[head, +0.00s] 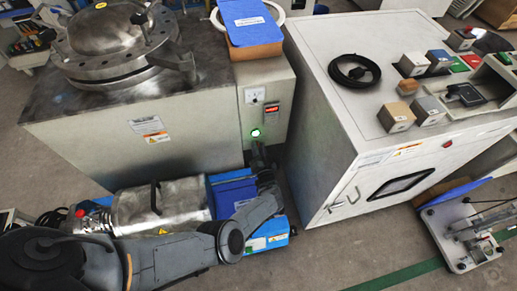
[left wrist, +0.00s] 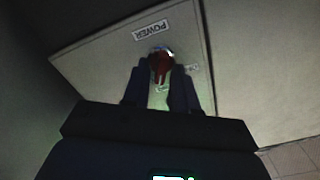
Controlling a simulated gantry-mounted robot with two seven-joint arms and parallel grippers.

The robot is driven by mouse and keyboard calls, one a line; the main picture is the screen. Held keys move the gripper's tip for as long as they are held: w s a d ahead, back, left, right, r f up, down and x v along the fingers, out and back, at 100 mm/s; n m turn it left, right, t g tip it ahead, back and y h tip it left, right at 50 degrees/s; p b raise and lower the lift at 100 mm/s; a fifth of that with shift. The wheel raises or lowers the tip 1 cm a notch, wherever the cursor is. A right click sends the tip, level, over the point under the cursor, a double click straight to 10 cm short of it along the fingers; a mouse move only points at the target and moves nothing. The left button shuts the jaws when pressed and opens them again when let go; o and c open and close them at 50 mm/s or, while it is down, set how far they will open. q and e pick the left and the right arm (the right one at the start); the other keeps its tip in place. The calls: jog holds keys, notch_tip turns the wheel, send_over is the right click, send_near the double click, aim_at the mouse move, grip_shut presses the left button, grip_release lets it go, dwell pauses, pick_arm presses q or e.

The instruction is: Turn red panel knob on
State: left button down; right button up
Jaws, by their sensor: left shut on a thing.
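The red knob (left wrist: 159,62) is on a pale panel (left wrist: 100,60), below a label reading POWER, in the left wrist view. My left gripper (left wrist: 160,78) is shut on the knob, one dark finger on each side. The knob's exact angle is hard to read because the fingers cover part of it. In the head view my left gripper (head: 257,152) is at the lower front of the grey panel (head: 282,92), just below a lit green lamp (head: 255,133). The knob is hidden there. My right gripper is not in view.
A steel vessel (head: 115,45) tops the left machine. A blue unit with a metal cylinder (head: 160,207) lies under my left arm. A white cabinet (head: 335,130) with a coiled black cable (head: 354,70) and several sample blocks stands close on the right, across a narrow gap.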

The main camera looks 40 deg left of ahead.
pick_arm(q)
jog(key=shift+f, duration=0.1)
jog(key=c, duration=1.2)
grip_release()
